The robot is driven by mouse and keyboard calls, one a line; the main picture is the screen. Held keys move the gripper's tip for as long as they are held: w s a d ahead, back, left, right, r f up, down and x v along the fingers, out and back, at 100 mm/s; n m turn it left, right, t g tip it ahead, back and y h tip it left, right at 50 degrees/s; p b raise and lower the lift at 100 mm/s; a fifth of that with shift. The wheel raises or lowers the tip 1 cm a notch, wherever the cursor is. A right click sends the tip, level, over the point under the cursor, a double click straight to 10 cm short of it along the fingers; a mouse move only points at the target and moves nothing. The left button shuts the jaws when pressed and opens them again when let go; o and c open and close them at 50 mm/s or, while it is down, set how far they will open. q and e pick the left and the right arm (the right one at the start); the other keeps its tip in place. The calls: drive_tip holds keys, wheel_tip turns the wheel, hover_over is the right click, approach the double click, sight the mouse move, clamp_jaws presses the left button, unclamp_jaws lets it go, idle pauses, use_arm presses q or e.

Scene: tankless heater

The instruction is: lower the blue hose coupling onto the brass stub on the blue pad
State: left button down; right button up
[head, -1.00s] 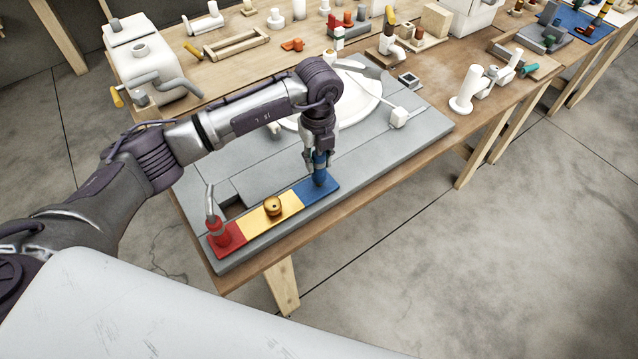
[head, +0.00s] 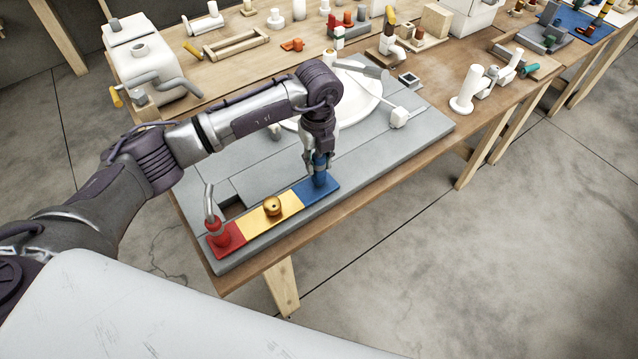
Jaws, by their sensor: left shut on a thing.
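The blue hose coupling (head: 320,178) is upright in the jaws of my left gripper (head: 319,163), which points straight down over the blue pad (head: 328,190). The coupling's lower end is at or just above the pad; I cannot tell whether it touches. The brass stub on the blue pad is hidden by the coupling and gripper. The blue pad is the right end of a strip with a yellow pad (head: 287,213) and a red pad (head: 234,246). My right gripper is not in view.
A brass fitting (head: 272,206) stands on the yellow pad. A red coupling with a grey bent pipe (head: 213,222) stands on the red pad. A white round plate (head: 365,100) lies behind my left gripper.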

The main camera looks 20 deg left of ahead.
use_arm(q)
drive_tip(key=shift+f+b, duration=0.75)
drive_tip(key=shift+f, duration=0.3)
idle(0.6)
drive_tip(key=c, duration=0.8)
unclamp_jaws()
drive_tip(key=shift+o, duration=0.2)
wheel_tip(320, 180, up, 12)
idle(0.3)
